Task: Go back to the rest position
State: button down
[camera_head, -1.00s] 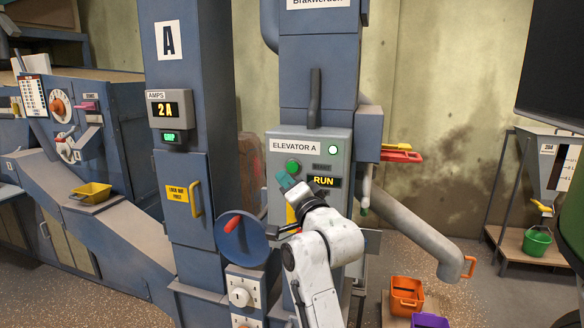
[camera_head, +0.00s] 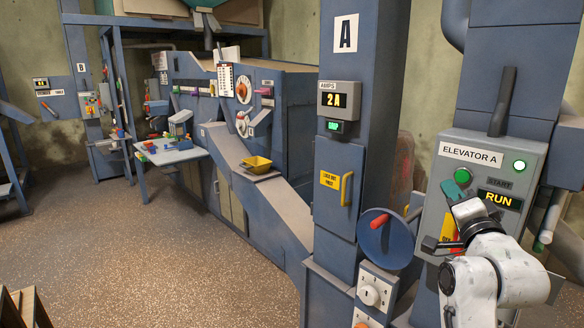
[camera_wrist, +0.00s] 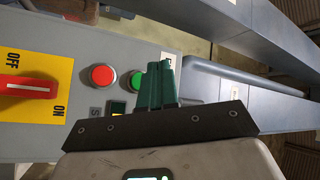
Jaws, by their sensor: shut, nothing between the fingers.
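My gripper (camera_head: 456,186) is shut and empty, with teal fingers close in front of the Elevator A panel (camera_head: 427,218) at the right of the head view. In the wrist view the shut fingers (camera_wrist: 155,84) overlap the edge of a green button (camera_wrist: 136,80); I cannot tell whether they touch it. A red button (camera_wrist: 103,77) is left of it. A red switch handle (camera_wrist: 28,88) lies on a yellow OFF/ON plate. My arm hides the lower panel.
A blue handwheel (camera_head: 387,240) with a red handle and a dial box (camera_head: 373,292) stand left of my arm. A yellow scoop-like bin (camera_head: 257,164) sits on the sloping chute. Column A's display (camera_head: 344,99) reads 2A. Open floor (camera_head: 150,260) lies at the left.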

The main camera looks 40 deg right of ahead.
jog(key=w+a+f+n+g+y, duration=0.2)
jog(key=a+f+n+y, duration=0.3)
jog(key=a+f, duration=0.5)
jog(key=w+a+f+n+g+y, duration=0.1)
jog(key=a+f+n+g+y, duration=0.45)
jog(key=f, duration=0.95)
jog(key=s+a+f+n+g+y, duration=0.3)
jog(key=s+a+f+n+g, duration=0.4)
jog(key=s+a+f, duration=1)
jog(key=shift+s+a+f+n, duration=0.2)
jog(key=shift+s+a+n, duration=0.25)
jog(key=shift+s+n, duration=0.6)
jog(key=shift+s, duration=0.1)
